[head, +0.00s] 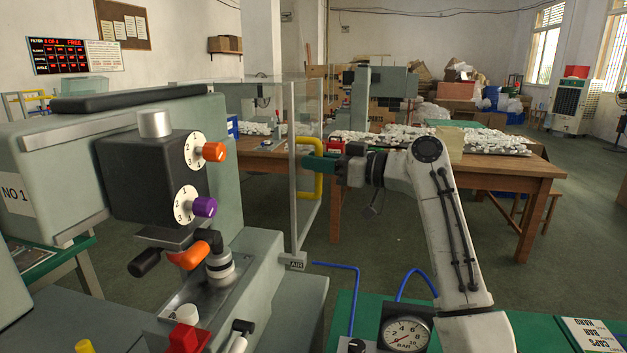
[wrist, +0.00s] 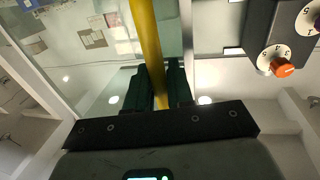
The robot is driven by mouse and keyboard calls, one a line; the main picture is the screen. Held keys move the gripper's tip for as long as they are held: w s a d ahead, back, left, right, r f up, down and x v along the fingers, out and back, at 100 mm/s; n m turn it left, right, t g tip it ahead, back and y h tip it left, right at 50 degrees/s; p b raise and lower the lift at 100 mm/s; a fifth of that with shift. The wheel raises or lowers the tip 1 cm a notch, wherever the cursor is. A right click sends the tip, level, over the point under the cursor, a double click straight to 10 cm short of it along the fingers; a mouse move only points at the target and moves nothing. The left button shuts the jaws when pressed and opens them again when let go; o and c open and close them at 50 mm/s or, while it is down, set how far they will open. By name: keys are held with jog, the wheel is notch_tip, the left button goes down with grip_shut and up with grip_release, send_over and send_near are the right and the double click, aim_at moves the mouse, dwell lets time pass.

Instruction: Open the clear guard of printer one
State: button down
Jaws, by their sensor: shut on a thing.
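Printer one is the grey-green machine (head: 165,165) at the left in the head view, marked NO 1. Its clear guard (head: 306,115) is a framed transparent panel standing at the right of the machine, swung out from its front. A yellow handle (head: 318,172) is on the guard. My gripper (head: 318,165) is shut on the yellow handle. In the wrist view the yellow handle (wrist: 147,45) runs between the two dark fingers (wrist: 155,88). The clear pane (wrist: 85,50) shows to its left. The fingers hide part of the handle.
A green bench (head: 375,318) with a pressure gauge (head: 406,334) and blue hoses is at the front, below my arm. A wooden table (head: 500,170) with piled white parts stands behind. The printer's orange knob (head: 213,151) and purple knob (head: 203,207) stick out towards the guard. Open floor (head: 380,245) lies right of the guard.

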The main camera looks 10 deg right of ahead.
jog(key=shift+w+d, duration=0.3)
jog(key=shift+w, duration=0.4)
jog(key=c, duration=1.2)
grip_release()
jog(key=b+v, duration=0.1)
jog(key=v, duration=0.9)
jog(key=shift+s+d, duration=0.25)
jog(key=shift+d, duration=0.1)
